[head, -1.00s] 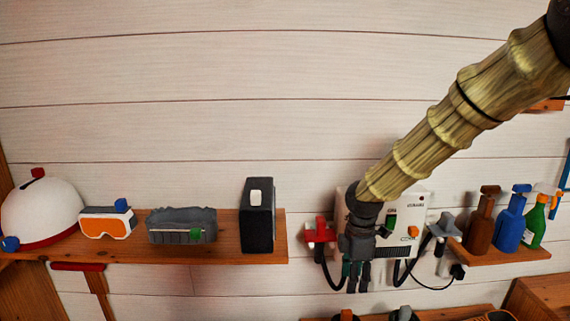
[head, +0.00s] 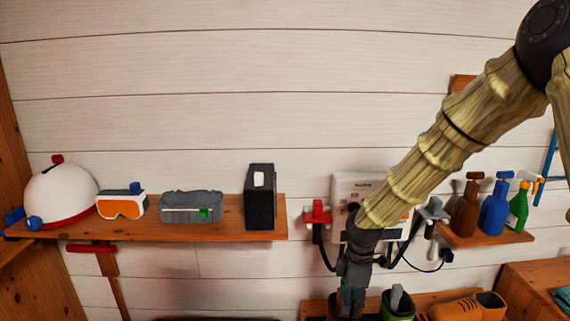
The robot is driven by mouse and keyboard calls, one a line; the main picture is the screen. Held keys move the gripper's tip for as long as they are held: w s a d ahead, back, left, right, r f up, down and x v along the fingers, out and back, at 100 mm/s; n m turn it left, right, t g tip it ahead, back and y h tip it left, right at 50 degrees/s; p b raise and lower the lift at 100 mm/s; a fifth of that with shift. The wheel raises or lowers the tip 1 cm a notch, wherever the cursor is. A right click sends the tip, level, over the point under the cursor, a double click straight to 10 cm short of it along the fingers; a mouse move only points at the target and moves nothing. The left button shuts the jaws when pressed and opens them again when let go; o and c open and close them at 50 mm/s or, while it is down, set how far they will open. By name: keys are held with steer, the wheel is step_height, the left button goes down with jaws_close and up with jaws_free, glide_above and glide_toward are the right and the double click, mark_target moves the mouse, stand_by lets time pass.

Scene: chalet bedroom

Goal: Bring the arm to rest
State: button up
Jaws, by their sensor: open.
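My arm (head: 440,150) reaches in from the upper right, its tan ribbed sleeve slanting down to the left. My gripper (head: 347,305) hangs at its end, pointing down, in front of the lower shelf (head: 437,299). The fingers are open, and I see nothing held between them. The arm covers part of the white wall unit (head: 352,187) behind it. A red plug-like handle (head: 317,214) is at the unit's left and a grey one (head: 432,212) at its right, each with a black cable.
Bottles (head: 493,208) stand on the right shelf. The upper wall is bare.

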steer(key=s+a+f+m+y+b, duration=0.15)
steer(key=s+f, duration=0.25)
steer(key=f, duration=0.4)
steer(key=s+d+f+m+h+b, duration=0.1)
steer(key=s+f+m, duration=0.25)
steer(key=f, duration=0.55)
steer(key=s+d+f+m+b, duration=0.2)
steer(key=s+f+m, duration=0.2)
steer(key=s+f, duration=0.4)
steer(key=s+d+f+m+b, duration=0.2)
steer(key=s+f+m, duration=0.2)
steer(key=s+f, duration=0.4)
steer(key=s+d+f+m+h+b, duration=0.1)
steer(key=s+f+m, duration=0.3)
steer(key=s+f, duration=0.4)
steer(key=s+d+b, duration=0.1)
steer(key=s, duration=0.4)
steer(key=shift+s+d, duration=0.15)
steer(key=shift+s, duration=0.2)
